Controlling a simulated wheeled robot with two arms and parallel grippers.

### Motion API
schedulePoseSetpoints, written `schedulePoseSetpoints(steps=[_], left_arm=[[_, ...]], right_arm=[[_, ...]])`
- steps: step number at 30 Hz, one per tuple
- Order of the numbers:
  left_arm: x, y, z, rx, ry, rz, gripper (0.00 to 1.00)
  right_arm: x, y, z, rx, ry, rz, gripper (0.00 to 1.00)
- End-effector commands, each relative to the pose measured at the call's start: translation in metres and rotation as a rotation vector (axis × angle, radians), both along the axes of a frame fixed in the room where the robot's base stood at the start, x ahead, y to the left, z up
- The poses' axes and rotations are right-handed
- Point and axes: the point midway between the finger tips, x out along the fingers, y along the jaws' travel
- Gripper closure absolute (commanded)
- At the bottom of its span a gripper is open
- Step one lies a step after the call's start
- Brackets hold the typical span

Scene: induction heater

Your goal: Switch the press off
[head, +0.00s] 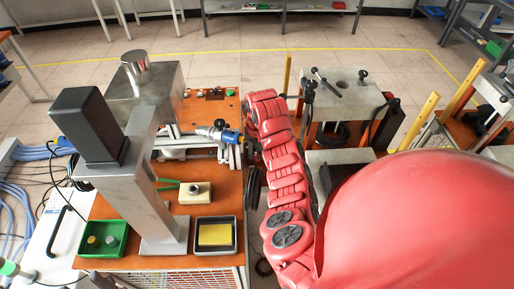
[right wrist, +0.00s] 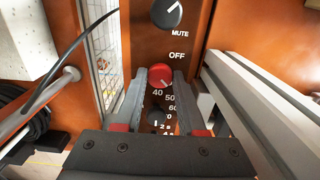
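The press is most likely the grey metal column (head: 146,175) with a dark box head on the orange bench in the head view. In the right wrist view a red knob (right wrist: 160,76) sits on an orange panel (right wrist: 180,42), below the word OFF and above the numbers 40, 50 and 60. Its white mark points to the lower right. My right gripper (right wrist: 160,78) has one finger on each side of the red knob. I cannot tell whether the fingertips touch it. The head view does not show these fingertips. My left gripper is in neither view.
A black knob marked MUTE (right wrist: 167,13) is above OFF; another dark knob (right wrist: 157,117) is below, between the fingers. A metal rail (right wrist: 240,105) runs close on the right and a black cable (right wrist: 72,62) on the left. The bench holds a green bin (head: 103,239) and a tray (head: 215,251).

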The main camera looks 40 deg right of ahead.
Motion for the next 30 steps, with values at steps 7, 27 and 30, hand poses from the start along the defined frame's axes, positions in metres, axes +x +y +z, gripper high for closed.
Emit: schedulePoseSetpoints(steps=[7, 27, 30], left_arm=[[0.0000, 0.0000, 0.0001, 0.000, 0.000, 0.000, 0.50], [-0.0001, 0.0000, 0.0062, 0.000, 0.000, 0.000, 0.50], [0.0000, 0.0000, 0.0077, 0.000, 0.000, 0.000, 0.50]], right_arm=[[-0.0001, 0.0001, 0.0002, 0.000, 0.000, 0.001, 1.00], [-0.0002, -0.0002, 0.0011, 0.000, 0.001, 0.334, 1.00], [0.0000, 0.0000, 0.0012, 0.000, 0.000, 0.431, 1.00]])
